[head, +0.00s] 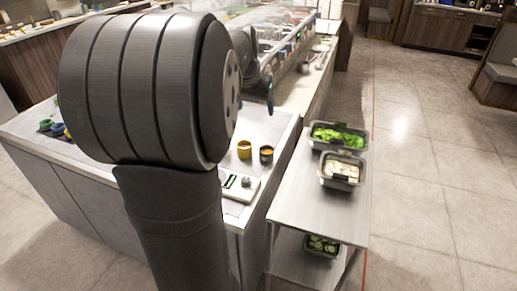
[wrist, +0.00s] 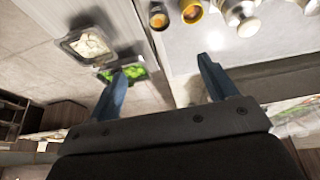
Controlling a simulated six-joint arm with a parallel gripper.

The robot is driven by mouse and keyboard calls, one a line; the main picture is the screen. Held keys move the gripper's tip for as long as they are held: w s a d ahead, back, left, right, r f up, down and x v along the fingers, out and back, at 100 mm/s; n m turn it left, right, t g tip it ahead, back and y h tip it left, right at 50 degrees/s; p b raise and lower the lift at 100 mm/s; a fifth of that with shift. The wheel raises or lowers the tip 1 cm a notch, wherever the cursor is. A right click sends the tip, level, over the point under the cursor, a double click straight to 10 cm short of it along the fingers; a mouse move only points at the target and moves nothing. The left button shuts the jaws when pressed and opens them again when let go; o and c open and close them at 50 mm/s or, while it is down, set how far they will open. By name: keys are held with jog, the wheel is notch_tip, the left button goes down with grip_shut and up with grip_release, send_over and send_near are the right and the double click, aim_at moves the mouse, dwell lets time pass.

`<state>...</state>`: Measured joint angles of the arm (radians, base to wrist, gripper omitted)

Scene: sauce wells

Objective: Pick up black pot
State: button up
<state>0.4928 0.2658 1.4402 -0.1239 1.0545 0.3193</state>
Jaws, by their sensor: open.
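The black pot (head: 266,155) stands upright on the counter near its right edge, with orange contents showing at its top. It also shows at the top of the wrist view (wrist: 158,15). A yellow pot (head: 244,150) stands just left of it in the head view, and beside it in the wrist view (wrist: 190,11). My gripper (wrist: 166,63) is open, with two blue fingers apart and nothing between them. In the head view my gripper (head: 270,98) is beyond and above the pots, partly hidden by my arm.
A white device (head: 240,186) sits on the counter in front of the pots. A steel cart (head: 310,205) beside the counter carries a tub of greens (head: 338,135) and a tub of pale food (head: 341,170). Metal containers (wrist: 241,15) stand near the yellow pot.

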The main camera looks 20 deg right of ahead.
send_near(267, 152)
jog(key=shift+s+f, duration=0.85)
jog(key=shift+f, duration=0.25)
jog(key=shift+w+x, duration=0.2)
jog(key=shift+x, duration=1.25)
jog(key=shift+w+x, duration=0.2)
jog(key=shift+x, duration=1.2)
jog(key=shift+r, duration=0.15)
jog(key=c, duration=1.1)
jog(key=shift+r, duration=0.1)
